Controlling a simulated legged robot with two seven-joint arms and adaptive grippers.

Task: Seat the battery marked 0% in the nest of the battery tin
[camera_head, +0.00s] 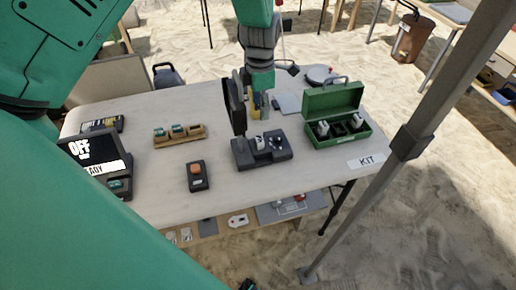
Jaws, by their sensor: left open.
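A green tin (335,102) stands open at the right of the table, its lid raised at the back. Pale pieces (323,129) and dark nests show inside it. I cannot tell which is a battery. No 0% mark is readable in this view. Small green-topped pieces (177,131) sit in a wooden rack at the left, too small to identify. My left gripper (258,103) hangs over the middle of the table, left of the tin. It is open; its fingertips are partly hidden and its gap is hard to see. My right gripper is not in view.
A dark unit reading OFF (93,158) is far left. A KIT card (367,161) lies before the tin. A pole (405,150) passes at right.

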